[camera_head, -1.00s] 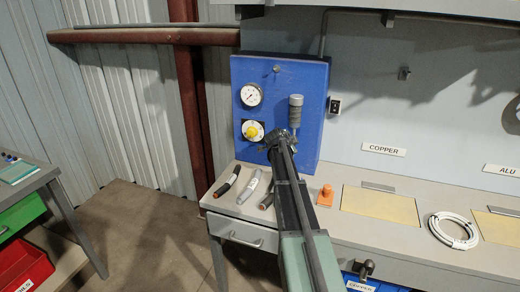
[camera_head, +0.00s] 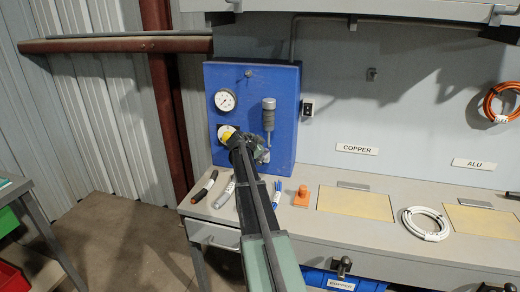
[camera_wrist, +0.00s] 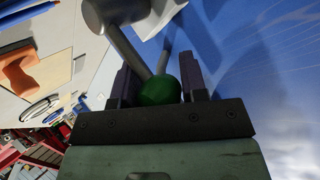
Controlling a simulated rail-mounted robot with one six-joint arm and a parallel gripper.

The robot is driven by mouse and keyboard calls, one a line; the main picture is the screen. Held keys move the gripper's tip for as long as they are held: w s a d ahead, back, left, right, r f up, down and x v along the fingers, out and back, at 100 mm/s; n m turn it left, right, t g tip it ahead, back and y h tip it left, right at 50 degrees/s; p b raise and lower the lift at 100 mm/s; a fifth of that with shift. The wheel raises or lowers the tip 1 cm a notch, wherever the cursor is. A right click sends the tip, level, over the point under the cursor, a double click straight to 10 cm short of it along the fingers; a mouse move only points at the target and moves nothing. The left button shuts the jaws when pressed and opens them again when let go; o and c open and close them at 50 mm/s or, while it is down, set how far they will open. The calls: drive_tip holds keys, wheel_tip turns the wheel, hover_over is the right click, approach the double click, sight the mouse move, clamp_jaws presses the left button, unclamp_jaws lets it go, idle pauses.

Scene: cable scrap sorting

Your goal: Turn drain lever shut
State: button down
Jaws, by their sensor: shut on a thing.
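The drain lever is at the lower part of the blue panel (camera_head: 285,85), below a grey cylinder (camera_head: 268,116). In the wrist view its green ball knob (camera_wrist: 160,90) sits between the two dark fingers of my gripper (camera_wrist: 158,84), with a thin rod running up from it. My gripper is shut on this knob. In the head view my gripper (camera_head: 257,152) reaches the panel, and my arm hides most of the lever. A pressure gauge (camera_head: 225,100) and a yellow knob (camera_head: 227,133) are to the left on the panel.
Cable scraps (camera_head: 205,188) lie on the bench (camera_head: 310,215) beside my arm, with an orange block (camera_head: 301,197) to the right. Floor at left is open.

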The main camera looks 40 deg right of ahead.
drive_tip(key=c, duration=1)
unclamp_jaws()
drive_tip(key=shift+w+a, duration=0.1)
drive_tip(key=shift+o, duration=1.1)
drive_tip(key=shift+w+a+f, duration=0.1)
drive_tip(key=shift+o, duration=0.6)
drive_tip(key=p+v, duration=0.5)
drive_tip(key=v, duration=0.5)
drive_tip(key=shift+a+r+p, duration=0.25)
drive_tip(key=shift+a+p, duration=0.05)
drive_tip(key=shift+p, duration=0.05)
